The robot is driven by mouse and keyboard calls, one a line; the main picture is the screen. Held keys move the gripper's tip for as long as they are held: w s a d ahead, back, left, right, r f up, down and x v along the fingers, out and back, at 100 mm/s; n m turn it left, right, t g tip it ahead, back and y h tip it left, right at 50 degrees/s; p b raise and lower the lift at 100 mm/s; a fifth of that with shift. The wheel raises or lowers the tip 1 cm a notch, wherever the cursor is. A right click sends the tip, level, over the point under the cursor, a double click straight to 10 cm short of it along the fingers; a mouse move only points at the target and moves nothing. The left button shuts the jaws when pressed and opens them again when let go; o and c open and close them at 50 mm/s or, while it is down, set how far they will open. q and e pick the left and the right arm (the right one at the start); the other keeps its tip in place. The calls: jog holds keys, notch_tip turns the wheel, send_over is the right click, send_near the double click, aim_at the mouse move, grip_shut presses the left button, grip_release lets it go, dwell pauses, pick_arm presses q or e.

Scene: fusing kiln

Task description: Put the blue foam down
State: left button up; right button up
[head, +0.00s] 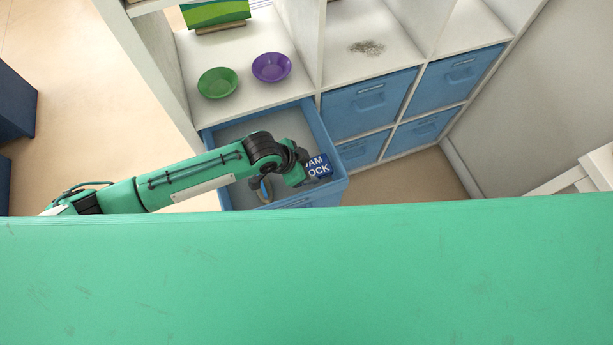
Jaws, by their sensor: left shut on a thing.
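The blue foam (319,167) is a small dark blue block with white lettering, of which "AM" and "OCK" can be read. My left gripper (304,169) is shut on its left side, which hides part of the lettering. Gripper and block are over the front right part of an open blue drawer (333,150). I cannot tell whether the block touches the drawer. My right gripper is out of view.
A round tan and blue thing (265,190) shows in the drawer, partly hidden by my arm. A green bowl (217,83) and a purple bowl (272,67) stand on the white shelf (240,103) above. Shut blue drawers (366,105) are to the right.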

pick_arm(q)
notch_tip(320, 180, down, 3)
notch_tip(320, 180, down, 3)
jog(key=shift+f, duration=0.35)
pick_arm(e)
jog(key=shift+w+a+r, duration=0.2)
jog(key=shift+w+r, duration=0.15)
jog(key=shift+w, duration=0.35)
pick_arm(q)
jog(key=shift+f, duration=0.25)
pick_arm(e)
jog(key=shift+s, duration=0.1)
pick_arm(q)
jog(key=o, duration=0.9)
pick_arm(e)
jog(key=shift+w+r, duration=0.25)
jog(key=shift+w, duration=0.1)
